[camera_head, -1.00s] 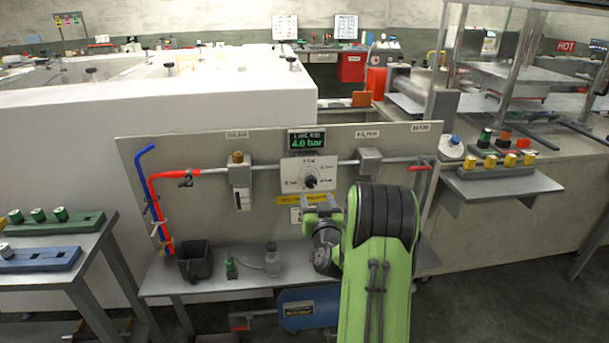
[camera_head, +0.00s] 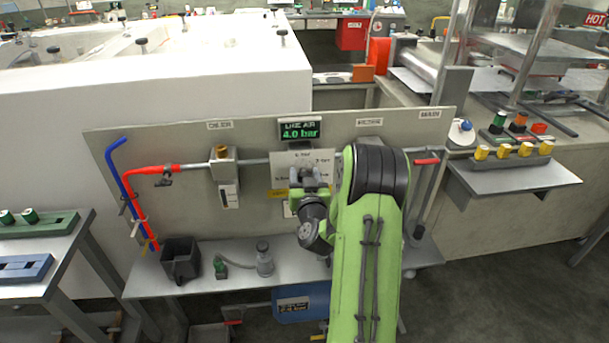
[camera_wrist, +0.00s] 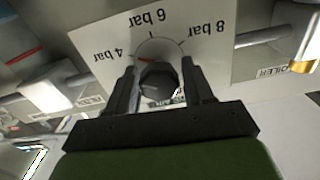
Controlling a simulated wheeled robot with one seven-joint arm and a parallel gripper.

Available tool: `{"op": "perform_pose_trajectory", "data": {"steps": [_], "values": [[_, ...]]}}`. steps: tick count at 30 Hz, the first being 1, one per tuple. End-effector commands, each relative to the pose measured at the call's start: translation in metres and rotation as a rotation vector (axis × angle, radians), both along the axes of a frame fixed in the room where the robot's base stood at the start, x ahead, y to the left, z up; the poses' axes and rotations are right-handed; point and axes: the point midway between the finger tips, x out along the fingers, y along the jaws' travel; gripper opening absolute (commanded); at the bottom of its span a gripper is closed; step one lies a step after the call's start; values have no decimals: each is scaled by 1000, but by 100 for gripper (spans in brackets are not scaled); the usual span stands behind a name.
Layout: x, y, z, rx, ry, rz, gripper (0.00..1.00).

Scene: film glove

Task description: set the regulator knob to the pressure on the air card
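The regulator knob (camera_wrist: 160,80) is dark and faceted, on a white dial plate (camera_wrist: 88,40) marked 4 bar, 6 bar and 8 bar. A red pointer mark (camera_wrist: 145,58) beside the knob lies toward 4 bar. My gripper (camera_wrist: 160,88) is open, with one finger on each side of the knob and narrow gaps showing. In the head view my gripper (camera_head: 308,176) hides the knob. The display (camera_head: 300,130) above reads 4.0 bar. A white card (camera_head: 288,210) under a yellow strip is partly hidden and unreadable; I cannot tell whether it is the air card.
A pipe with a valve block (camera_head: 224,165) runs left of the dial. A red handle (camera_head: 427,161) is at the right. A black bin (camera_head: 180,260) and a small flask (camera_head: 264,260) stand on the shelf (camera_head: 215,285) below.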

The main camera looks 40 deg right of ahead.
Motion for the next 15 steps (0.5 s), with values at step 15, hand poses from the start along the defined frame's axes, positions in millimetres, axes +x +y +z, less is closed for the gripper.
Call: {"op": "perform_pose_trajectory", "data": {"steps": [15], "values": [[0, 0, 0, 19, -13, 0, 11]]}}
